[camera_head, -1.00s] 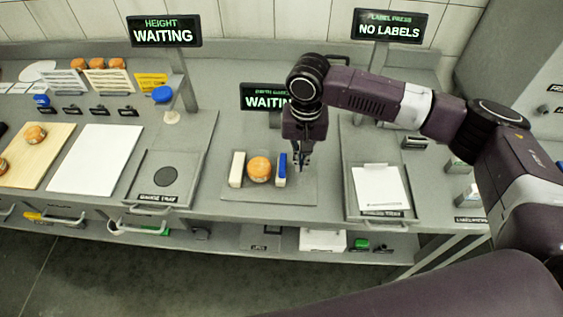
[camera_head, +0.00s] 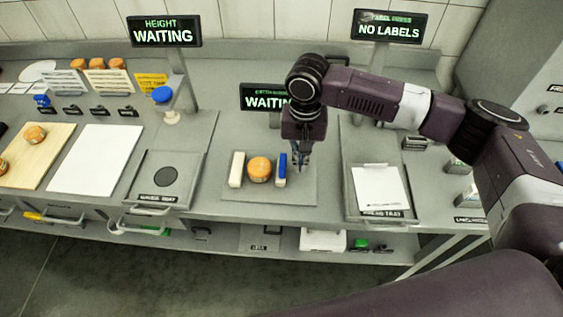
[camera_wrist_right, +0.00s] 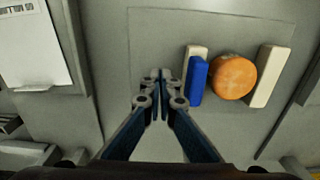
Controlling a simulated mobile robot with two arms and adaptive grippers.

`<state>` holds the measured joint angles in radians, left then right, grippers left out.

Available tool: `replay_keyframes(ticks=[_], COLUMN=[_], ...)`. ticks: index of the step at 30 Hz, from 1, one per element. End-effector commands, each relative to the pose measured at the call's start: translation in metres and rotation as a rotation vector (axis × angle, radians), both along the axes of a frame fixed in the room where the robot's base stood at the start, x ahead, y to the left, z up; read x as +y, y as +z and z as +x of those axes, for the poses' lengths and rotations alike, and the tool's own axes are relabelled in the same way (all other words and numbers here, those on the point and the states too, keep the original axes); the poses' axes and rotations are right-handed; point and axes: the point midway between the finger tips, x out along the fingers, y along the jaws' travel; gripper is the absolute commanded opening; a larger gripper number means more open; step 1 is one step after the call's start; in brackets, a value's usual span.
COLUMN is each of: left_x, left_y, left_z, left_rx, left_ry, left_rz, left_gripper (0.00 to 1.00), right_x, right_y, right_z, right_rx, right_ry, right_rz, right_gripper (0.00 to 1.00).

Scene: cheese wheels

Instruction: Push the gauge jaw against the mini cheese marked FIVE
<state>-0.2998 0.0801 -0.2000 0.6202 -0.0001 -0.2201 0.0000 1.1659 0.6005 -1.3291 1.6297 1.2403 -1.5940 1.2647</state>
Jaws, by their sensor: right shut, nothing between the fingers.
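The mini cheese (camera_head: 259,169) is a round orange wheel on the gauge plate (camera_head: 250,197). Its marking is too small to read. A cream fixed jaw (camera_head: 237,169) stands at its left. The gauge jaw (camera_head: 282,178), blue and cream, stands at its right, very close to it; I cannot tell if they touch. My right gripper (camera_head: 301,166) is shut and empty, just right of the gauge jaw and apart from it. In the right wrist view the gripper (camera_wrist_right: 158,76) points down beside the blue face (camera_wrist_right: 197,82), with the cheese (camera_wrist_right: 234,77) beyond. My left gripper is out of view.
A clipboard-like press tray (camera_head: 381,205) lies to the right. A height station tray (camera_head: 165,178) and a white board (camera_head: 96,158) lie to the left. Sign posts stand behind. The plate's front strip is bare.

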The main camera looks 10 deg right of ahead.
Motion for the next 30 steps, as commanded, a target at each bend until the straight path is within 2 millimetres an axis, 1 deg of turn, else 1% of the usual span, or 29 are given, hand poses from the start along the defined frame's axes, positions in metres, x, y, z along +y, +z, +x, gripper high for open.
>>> replay_keyframes(ticks=[30], left_x=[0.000], left_y=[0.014], left_z=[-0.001], left_rx=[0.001], left_ry=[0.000], left_rz=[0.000], left_gripper=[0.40], right_x=[0.030], right_y=[0.001], right_z=[0.009], right_rx=[0.000], right_ry=[0.000], right_rz=[0.001], right_gripper=[0.00])
